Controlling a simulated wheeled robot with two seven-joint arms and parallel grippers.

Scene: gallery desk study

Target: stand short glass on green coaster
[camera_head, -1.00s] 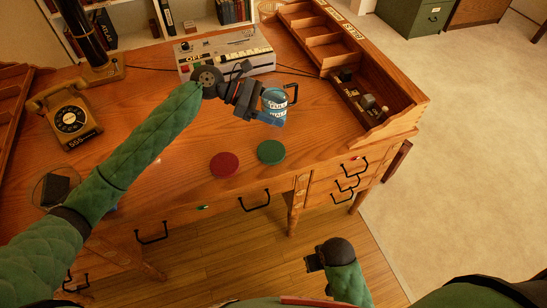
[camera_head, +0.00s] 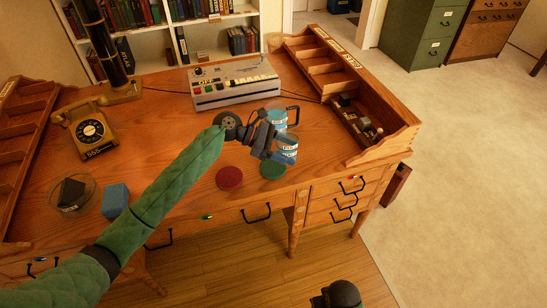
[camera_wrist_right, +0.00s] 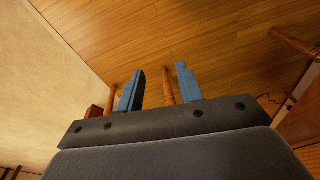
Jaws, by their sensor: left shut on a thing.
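A short clear glass (camera_head: 287,147) with a printed label is held in my left gripper (camera_head: 284,155). The gripper is shut on it, and its fingers partly hide it. The green coaster (camera_head: 272,172) lies flat on the desk near its front edge. In the head view the glass appears just above and slightly right of the coaster. I cannot tell its exact height. My right gripper (camera_wrist_right: 158,88) is open and empty in the right wrist view, over the wooden floor.
A red coaster (camera_head: 229,178) lies left of the green one. A mug (camera_head: 277,119) with a black handle stands behind the glass. A grey button machine (camera_head: 235,82), telephone (camera_head: 88,128), round dish (camera_head: 75,194) and blue block (camera_head: 115,200) are on the desk (camera_head: 175,185). The right organizer (camera_head: 385,135) bounds that side.

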